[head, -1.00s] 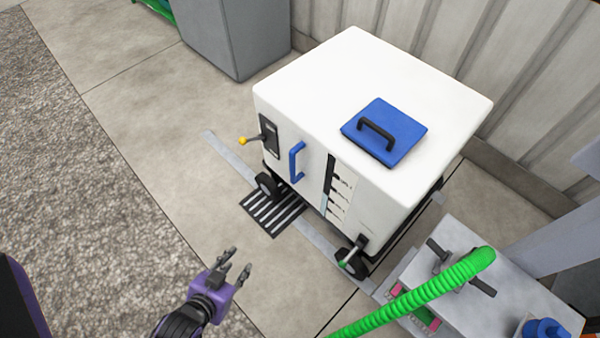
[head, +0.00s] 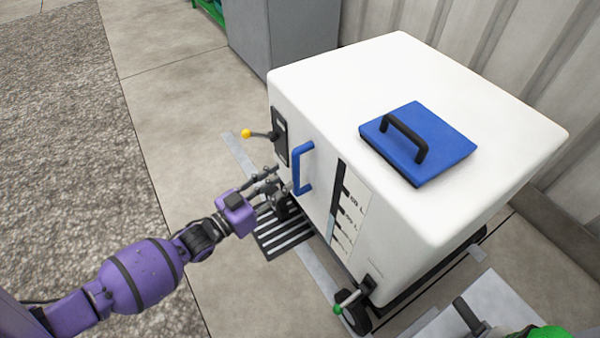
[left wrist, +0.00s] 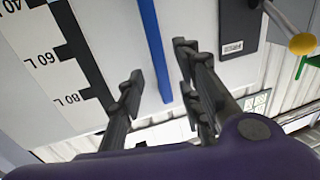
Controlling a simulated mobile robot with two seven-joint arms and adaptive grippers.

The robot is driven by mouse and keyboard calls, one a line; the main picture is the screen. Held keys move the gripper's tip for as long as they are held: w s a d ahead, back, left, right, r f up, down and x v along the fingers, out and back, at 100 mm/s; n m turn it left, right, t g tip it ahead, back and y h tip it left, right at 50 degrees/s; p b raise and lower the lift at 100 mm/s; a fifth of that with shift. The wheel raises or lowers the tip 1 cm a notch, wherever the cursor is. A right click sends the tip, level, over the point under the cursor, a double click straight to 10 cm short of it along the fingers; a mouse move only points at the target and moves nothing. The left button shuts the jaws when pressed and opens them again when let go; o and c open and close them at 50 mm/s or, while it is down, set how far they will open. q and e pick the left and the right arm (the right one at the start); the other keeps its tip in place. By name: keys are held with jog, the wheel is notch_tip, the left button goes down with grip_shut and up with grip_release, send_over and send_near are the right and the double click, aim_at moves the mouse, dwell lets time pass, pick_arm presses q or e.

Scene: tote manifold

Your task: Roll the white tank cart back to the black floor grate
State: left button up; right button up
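The white tank cart (head: 420,90) stands on small black wheels, with a blue lid (head: 440,150) on top. Its front face carries a blue vertical handle (head: 303,168), a yellow-knobbed lever (head: 247,133) and a level scale. The black floor grate (head: 283,236) lies at the cart's front edge, partly hidden by my left gripper. My left gripper (head: 281,182) is open just in front of the blue handle. In the left wrist view the handle (left wrist: 152,45) runs down between the spread fingers (left wrist: 160,92); I see no finger closed on it. My right gripper is not in view.
A grey cabinet (head: 280,30) stands behind the cart to the left, and a corrugated wall (head: 480,40) runs behind it. A grey unit (head: 490,300) with a green hose is close at the lower right.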

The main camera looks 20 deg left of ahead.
aim_at(296, 171)
pick_arm(q)
jog(key=b+x, duration=0.1)
jog(key=x, duration=0.5)
jog(key=shift+w+d+f, duration=0.1)
jog(key=shift+w+d, duration=0.05)
jog(key=shift+w, duration=0.1)
grip_shut()
